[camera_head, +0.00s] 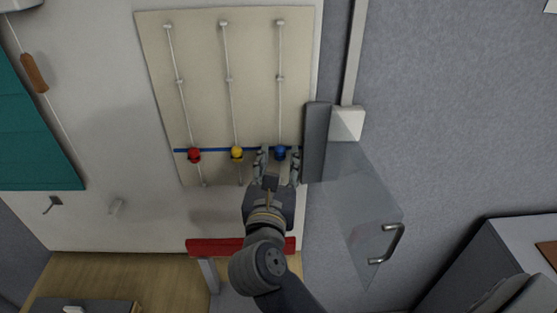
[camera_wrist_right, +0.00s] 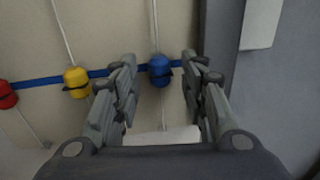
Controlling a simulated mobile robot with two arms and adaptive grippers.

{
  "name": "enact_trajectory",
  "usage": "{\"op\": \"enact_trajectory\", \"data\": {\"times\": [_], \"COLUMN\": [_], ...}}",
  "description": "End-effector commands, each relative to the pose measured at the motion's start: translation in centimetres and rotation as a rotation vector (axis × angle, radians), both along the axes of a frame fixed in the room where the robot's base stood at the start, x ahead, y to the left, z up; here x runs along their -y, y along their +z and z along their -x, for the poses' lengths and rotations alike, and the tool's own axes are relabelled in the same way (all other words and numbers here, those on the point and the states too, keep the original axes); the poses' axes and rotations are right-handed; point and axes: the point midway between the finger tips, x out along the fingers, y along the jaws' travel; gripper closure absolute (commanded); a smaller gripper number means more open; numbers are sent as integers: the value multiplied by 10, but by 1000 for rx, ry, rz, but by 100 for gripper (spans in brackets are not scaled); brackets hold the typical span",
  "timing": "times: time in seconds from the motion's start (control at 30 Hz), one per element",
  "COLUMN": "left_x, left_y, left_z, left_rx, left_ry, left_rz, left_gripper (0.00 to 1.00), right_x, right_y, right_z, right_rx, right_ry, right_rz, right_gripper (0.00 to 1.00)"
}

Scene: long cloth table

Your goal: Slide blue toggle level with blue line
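The blue toggle (camera_head: 280,153) sits on the right-hand rod of a beige panel (camera_head: 205,60), at the height of the blue line (camera_head: 215,150). In the right wrist view the blue toggle (camera_wrist_right: 160,70) overlaps the blue line (camera_wrist_right: 108,73). My right gripper (camera_head: 279,155) is open, with one finger on each side of the blue toggle. In the right wrist view its fingertips (camera_wrist_right: 158,62) are spread, with a gap between each finger and the toggle. My left gripper is not in view.
A yellow toggle (camera_head: 237,153) and a red toggle (camera_head: 194,155) sit on the neighbouring rods, also at the line. A dark grey upright block (camera_head: 316,142) and a clear door with a handle (camera_head: 365,215) stand close right of my gripper. A red bar (camera_head: 215,247) is below.

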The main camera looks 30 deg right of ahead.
Motion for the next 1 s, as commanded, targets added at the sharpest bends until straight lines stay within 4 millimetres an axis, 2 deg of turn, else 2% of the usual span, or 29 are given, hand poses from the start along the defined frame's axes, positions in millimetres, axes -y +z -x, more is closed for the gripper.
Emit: {"op": "enact_trajectory", "data": {"times": [0.3, 0.43, 0.6, 1.0], "left_x": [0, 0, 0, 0], "left_y": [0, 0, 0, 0], "left_z": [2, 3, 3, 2], "left_rx": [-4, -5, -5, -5], "left_ry": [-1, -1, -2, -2], "left_rz": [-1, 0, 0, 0], "left_gripper": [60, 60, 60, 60], "right_x": [-28, -37, -41, -41], "right_y": [-1, -1, -1, -1], "right_z": [41, 53, 59, 58], "right_rx": [-3, -3, -2, -1], "right_ry": [1, 1, 0, 0], "right_rz": [-6, -2, -3, -2], "right_gripper": [60, 60, 60, 60]}}
